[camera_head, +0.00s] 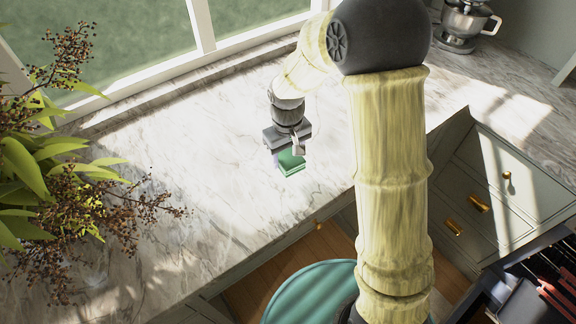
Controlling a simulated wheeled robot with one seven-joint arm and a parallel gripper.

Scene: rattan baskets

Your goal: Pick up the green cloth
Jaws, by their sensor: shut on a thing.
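The green cloth (291,163) shows as a small folded green block at the marble counter, below my gripper (287,150). My gripper points down and is shut on the cloth. Part of the cloth is hidden behind the gripper's fingers. I cannot tell from this view whether the cloth touches the counter or is just above it.
The marble countertop (215,175) is mostly clear around the gripper. A leafy plant with dark berries (60,170) stands at the left. A stand mixer (465,22) is at the back right.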

